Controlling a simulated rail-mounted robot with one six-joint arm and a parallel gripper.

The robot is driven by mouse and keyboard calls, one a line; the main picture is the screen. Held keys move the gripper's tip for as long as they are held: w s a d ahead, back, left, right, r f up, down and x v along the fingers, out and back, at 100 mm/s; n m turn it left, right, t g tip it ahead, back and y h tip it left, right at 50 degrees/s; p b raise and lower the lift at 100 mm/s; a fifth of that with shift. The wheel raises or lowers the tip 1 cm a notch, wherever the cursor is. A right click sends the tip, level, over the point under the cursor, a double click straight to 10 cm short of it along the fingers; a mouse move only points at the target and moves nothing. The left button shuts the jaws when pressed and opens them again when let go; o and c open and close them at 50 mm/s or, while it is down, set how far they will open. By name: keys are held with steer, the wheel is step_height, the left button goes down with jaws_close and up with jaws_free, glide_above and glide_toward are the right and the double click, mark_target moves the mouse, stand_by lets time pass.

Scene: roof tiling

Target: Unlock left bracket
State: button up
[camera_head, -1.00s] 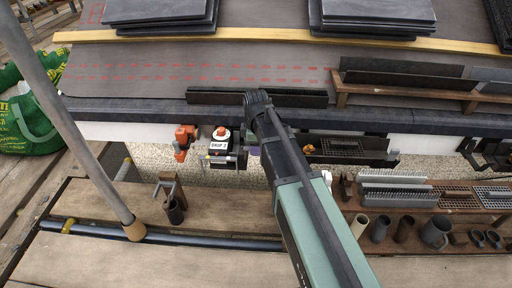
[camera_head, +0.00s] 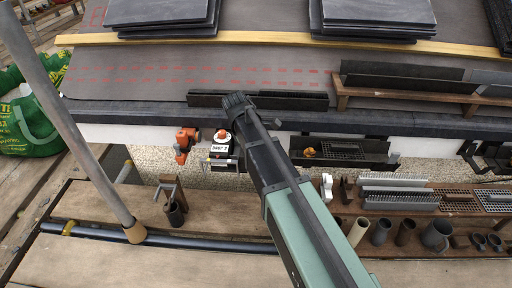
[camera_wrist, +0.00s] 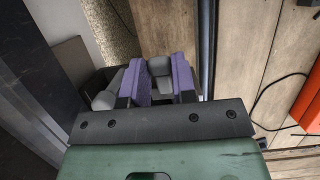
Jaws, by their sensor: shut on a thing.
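My gripper shows in the wrist view as two purple-padded fingers (camera_wrist: 157,82), with a grey piece (camera_wrist: 160,67) between them. What this piece belongs to is not clear. In the head view my arm reaches to the roof edge, just right of the box labelled DROP 2 (camera_head: 220,148), and hides the fingers. An orange part (camera_head: 184,143) sits on the wall left of that box. I cannot tell which part is the left bracket. A dark gutter length (camera_head: 300,101) lies along the roof edge, partly behind my wrist.
Stacked slates (camera_head: 165,14) lie on the roof above a wooden batten (camera_head: 270,38). A dark tray (camera_head: 345,150) hangs on the wall to the right. Pipe pieces and grates stand on a wooden shelf (camera_head: 345,208). A grey pole (camera_head: 85,140) stands at left.

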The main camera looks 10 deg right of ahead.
steer(key=h+b, duration=0.1)
steer(key=a+g+h+b, duration=0.1)
steer(key=h, duration=0.1)
steer(key=h+b, duration=0.1)
steer(key=h, duration=0.1)
steer(key=shift+w+a+r+g, duration=0.3)
steer(key=shift+a, duration=0.05)
steer(key=shift+a+r+h+b, duration=0.25)
steer(key=shift+h+b, duration=0.45)
steer(key=shift+b, duration=0.05)
steer(key=shift+r, duration=0.1)
steer(key=o, duration=0.9)
steer(key=shift+w+d, duration=0.1)
